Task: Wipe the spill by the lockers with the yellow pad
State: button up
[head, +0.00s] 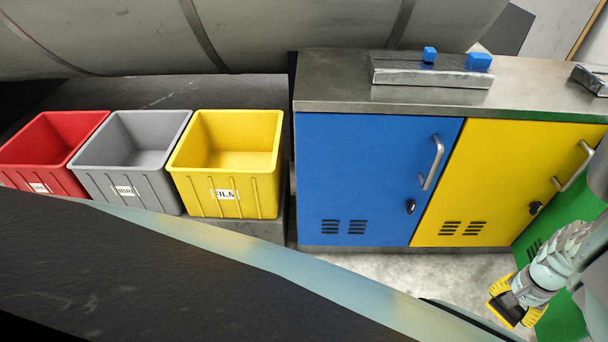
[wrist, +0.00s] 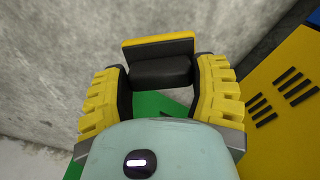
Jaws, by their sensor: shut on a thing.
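My gripper (head: 513,301) is at the lower right of the head view, in front of the green locker (head: 548,238) and above the floor. In the wrist view its yellow ribbed fingers (wrist: 162,78) are closed on the black grip of the yellow pad (wrist: 160,47). The pad's yellow plate shows beyond the grip, pointing away from me. The blue locker (head: 370,180) and yellow locker (head: 490,180) have shut doors. I see no spill in either view. I cannot tell whether the pad touches anything.
Red (head: 48,145), grey (head: 125,150) and yellow (head: 228,160) bins stand left of the lockers. The locker top (head: 340,95) carries a metal block (head: 430,75) with blue pieces. Door handles (head: 432,162) stick out. Bare concrete floor (head: 440,272) shows before the lockers.

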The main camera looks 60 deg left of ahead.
jog(key=shift+n, duration=0.3)
jog(key=s+f+b, duration=0.1)
jog(key=f+b, duration=0.4)
jog(key=f, duration=0.2)
jog(key=s+f+b, duration=0.1)
jog(key=f+b, duration=0.4)
jog(key=f, duration=0.1)
jog(key=s+a+f+b, duration=0.1)
jog(key=s+f+b, duration=0.1)
jog(key=f+b, duration=0.3)
notch_tip(320, 180, down, 3)
jog(key=shift+a+r, duration=0.1)
jog(key=shift+r, duration=0.05)
jog(key=shift+f+b, duration=1.05)
jog(key=shift+a+r, duration=0.1)
